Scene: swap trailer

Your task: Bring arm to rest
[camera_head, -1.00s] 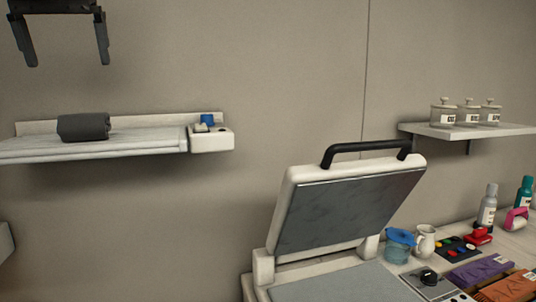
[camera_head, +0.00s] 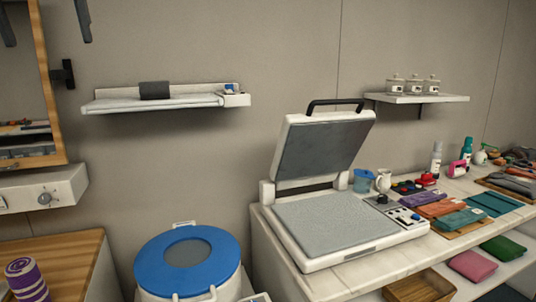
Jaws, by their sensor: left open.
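My left gripper (camera_head: 47,42) shows at the top left corner. Only its two dark fingers hang into view, spread wide apart with nothing between them. The rest of the gripper and its arm are cut off by the picture edge. The fingers appear in front of the wall and a wooden-framed panel, apart from the shelf in the picture. My right gripper is not in view.
A wall shelf (camera_head: 105,105) holds a dark rolled cloth (camera_head: 154,90). An open press (camera_head: 335,225) stands on the right counter among folded cloths and bottles. A blue-lidded drum (camera_head: 150,262) stands at the lower middle. A purple roll (camera_head: 26,280) stands at lower left.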

